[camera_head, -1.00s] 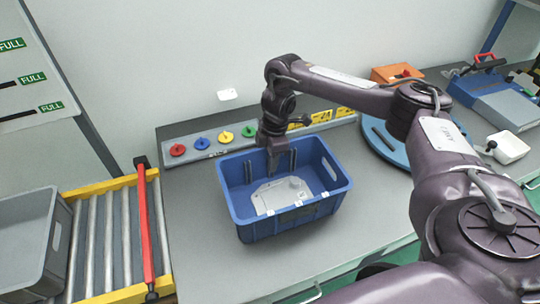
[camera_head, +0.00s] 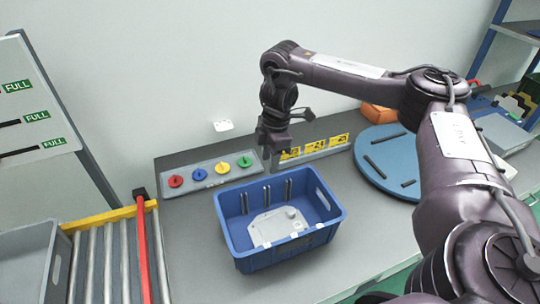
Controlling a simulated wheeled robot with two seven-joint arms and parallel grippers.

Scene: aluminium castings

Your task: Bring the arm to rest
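My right gripper (camera_head: 270,158) hangs in the air above and behind the back rim of the blue crate (camera_head: 240,257), in front of the button panel. It points down, and its fingers appear slightly apart with nothing between them. A pale grey aluminium casting (camera_head: 268,229) with a round boss lies flat on the floor of the crate. The gripper is clear of both the casting and the crate. My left gripper is not in view.
A panel with coloured knobs (camera_head: 210,174) and yellow labels (camera_head: 315,147) runs along the back. A round blue disc (camera_head: 388,160) lies right. A roller conveyor (camera_head: 105,262) with a red bar and a grey bin (camera_head: 30,262) stand left.

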